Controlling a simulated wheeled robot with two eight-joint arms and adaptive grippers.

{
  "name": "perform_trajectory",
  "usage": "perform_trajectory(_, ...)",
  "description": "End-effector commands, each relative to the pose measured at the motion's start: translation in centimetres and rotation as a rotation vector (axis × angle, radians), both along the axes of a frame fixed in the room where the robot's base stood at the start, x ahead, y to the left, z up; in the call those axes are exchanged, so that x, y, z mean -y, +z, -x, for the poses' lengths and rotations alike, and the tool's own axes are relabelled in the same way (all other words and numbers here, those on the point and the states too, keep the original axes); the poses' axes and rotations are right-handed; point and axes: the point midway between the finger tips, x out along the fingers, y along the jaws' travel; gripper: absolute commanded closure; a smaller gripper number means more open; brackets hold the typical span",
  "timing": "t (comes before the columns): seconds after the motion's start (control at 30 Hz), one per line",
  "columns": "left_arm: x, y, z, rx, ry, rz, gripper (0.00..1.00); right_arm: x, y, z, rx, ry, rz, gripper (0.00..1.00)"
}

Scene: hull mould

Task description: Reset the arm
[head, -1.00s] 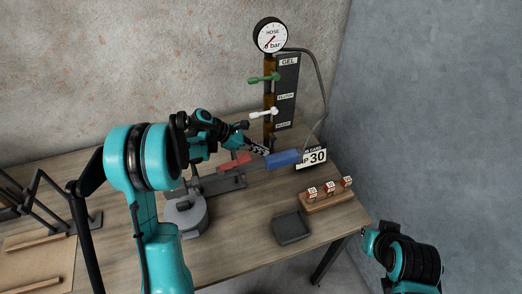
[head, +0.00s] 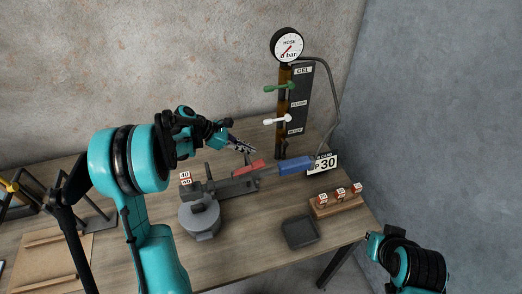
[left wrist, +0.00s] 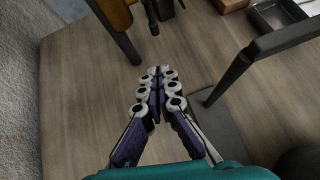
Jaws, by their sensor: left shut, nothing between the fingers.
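My left arm comes in from the left in the head view, bent over the table. My left gripper (head: 241,145) hangs over the table's back part, to the left of the gel stand. Its fingers are together and empty, and they also show closed in the left wrist view (left wrist: 154,88) above the bare wood. Part of my right arm shows at the lower right of the head view, but its fingers cannot be made out.
A grey device with a red handle (head: 249,167) and a blue handle (head: 296,166) stands below the gripper. The gel stand with a gauge (head: 287,45) is behind. A dark tray (head: 300,231) and a wooden block with red-and-white tags (head: 337,206) lie at the right.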

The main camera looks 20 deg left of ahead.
Motion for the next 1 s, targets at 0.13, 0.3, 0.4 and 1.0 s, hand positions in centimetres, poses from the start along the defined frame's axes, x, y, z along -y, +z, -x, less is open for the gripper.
perform_trajectory(0.13, -2.2, 1.3, 0.9, 0.000, 0.003, 0.000, 1.00, 0.0, 0.8, 0.0, 0.000, 0.000, 0.000, 1.00)
perform_trajectory(0.3, -3.2, 1.8, 1.4, 0.000, 0.000, 0.000, 1.00, 0.0, 1.0, 0.0, 0.000, 0.000, 0.000, 1.00)
perform_trajectory(0.4, -3.3, 1.9, 1.5, 0.001, -0.001, 0.000, 1.00, 0.0, 1.0, 0.0, 0.000, 0.000, 0.000, 1.00)
perform_trajectory(1.0, -3.3, 7.4, 1.5, 0.000, 0.000, 0.000, 1.00, 0.0, 6.6, 0.0, 0.000, 0.000, 0.000, 1.00)
